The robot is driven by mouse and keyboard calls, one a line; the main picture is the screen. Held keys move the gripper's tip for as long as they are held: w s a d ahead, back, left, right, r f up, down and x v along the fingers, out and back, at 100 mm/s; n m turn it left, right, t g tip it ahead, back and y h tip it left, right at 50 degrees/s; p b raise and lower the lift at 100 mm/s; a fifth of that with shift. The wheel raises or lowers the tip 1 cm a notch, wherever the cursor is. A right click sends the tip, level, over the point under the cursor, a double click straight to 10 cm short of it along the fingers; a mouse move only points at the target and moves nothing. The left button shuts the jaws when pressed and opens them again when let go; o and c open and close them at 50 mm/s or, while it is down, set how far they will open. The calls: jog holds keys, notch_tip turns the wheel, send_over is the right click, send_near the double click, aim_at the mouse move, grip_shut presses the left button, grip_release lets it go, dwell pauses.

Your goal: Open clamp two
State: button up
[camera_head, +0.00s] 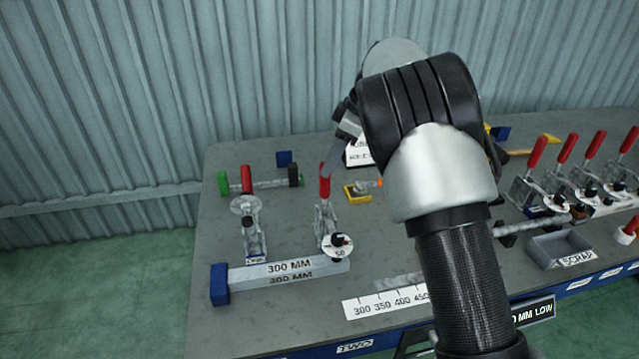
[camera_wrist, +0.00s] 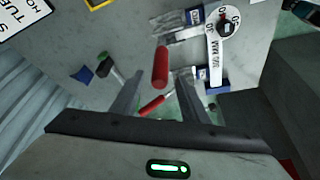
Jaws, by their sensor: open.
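Two toggle clamps stand on the left part of the bench in the head view. The nearer-right clamp (camera_head: 325,218) has an upright red handle (camera_head: 325,183) and a round white dial. The left clamp (camera_head: 249,228) also has a red handle (camera_head: 246,180) standing up. I cannot read which one is numbered two. My gripper (camera_head: 334,158) is open just above the right clamp's handle, partly hidden by my arm. In the wrist view, a red handle (camera_wrist: 160,68) shows between the open fingers, with no clear contact. A second red handle (camera_wrist: 152,106) lies beyond, lower in the picture.
A 300 MM bar (camera_head: 290,270) lies in front of the clamps, by a blue block (camera_head: 219,284). A scale plate (camera_head: 385,304) lies nearer the front edge. More red-handled clamps (camera_head: 565,150) and a scrap tray (camera_head: 558,248) are at right. A corrugated wall stands behind.

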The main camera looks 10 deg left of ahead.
aim_at(325, 194)
jog(key=x, duration=0.8)
jog(key=shift+a+f, duration=0.1)
jog(key=shift+f, duration=0.05)
grip_shut()
